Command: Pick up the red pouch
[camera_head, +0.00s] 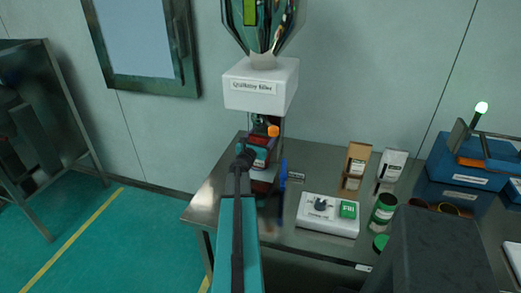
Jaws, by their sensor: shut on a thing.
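My gripper (258,154) is at the front left of the table, under the white filler unit, seen from behind along my teal arm. It is shut on a small red thing, which I take to be the red pouch (262,141); red shows just above and beyond the jaws. My gripper and wrist hide much of it. It is too small to tell whether it is clear of the surface below.
The white filler box (262,86) with a hopper hangs close above my gripper. An orange knob (273,131) and an upright blue part (283,175) are close on the right.

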